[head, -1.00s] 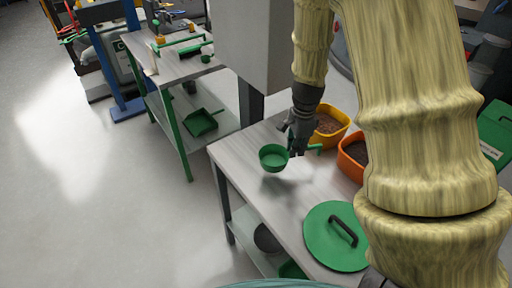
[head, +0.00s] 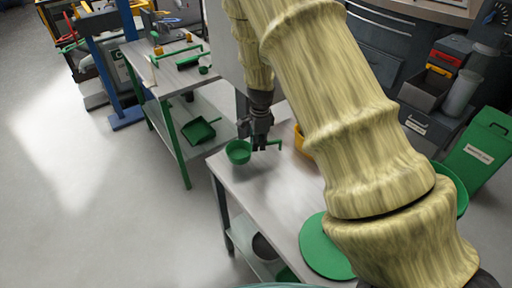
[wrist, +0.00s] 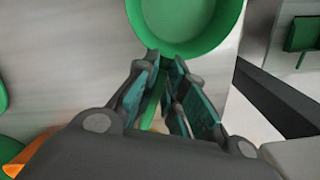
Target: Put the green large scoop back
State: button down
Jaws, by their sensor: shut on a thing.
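The green large scoop (head: 238,152) is held over the left end of the near table, its round cup to the left of my gripper. My gripper (head: 258,143) is shut on the scoop's handle, which sticks out to the right with a bent end. In the wrist view the cup (wrist: 185,20) is at the top, and my gripper's fingers (wrist: 165,95) close around the green handle. The scoop looks a little above the tabletop; the exact gap cannot be told.
The near table (head: 270,185) holds a green round lid (head: 322,248) and a yellow container (head: 301,142), mostly behind my arm. Another table (head: 160,72) at the back left carries a small green scoop (head: 204,70); a green dustpan (head: 201,130) lies on its lower shelf. Open floor is at left.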

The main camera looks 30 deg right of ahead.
jog(key=shift+w, duration=0.25)
jog(key=shift+w+a+f+p, duration=0.1)
jog(key=shift+a+f+p, duration=0.05)
jog(key=shift+p, duration=0.15)
jog(key=shift+f+p, duration=0.75)
jog(key=shift+f, duration=0.9)
jog(key=c, duration=1.5)
grip_release()
jog(key=shift+f, duration=0.15)
jog(key=r+b, duration=0.1)
jog(key=r, duration=0.3)
jog(key=r+b, duration=0.1)
jog(key=r, duration=0.3)
jog(key=r+b, duration=0.1)
jog(key=r, duration=0.3)
jog(key=shift+d+r, duration=0.15)
jog(key=shift+d, duration=0.1)
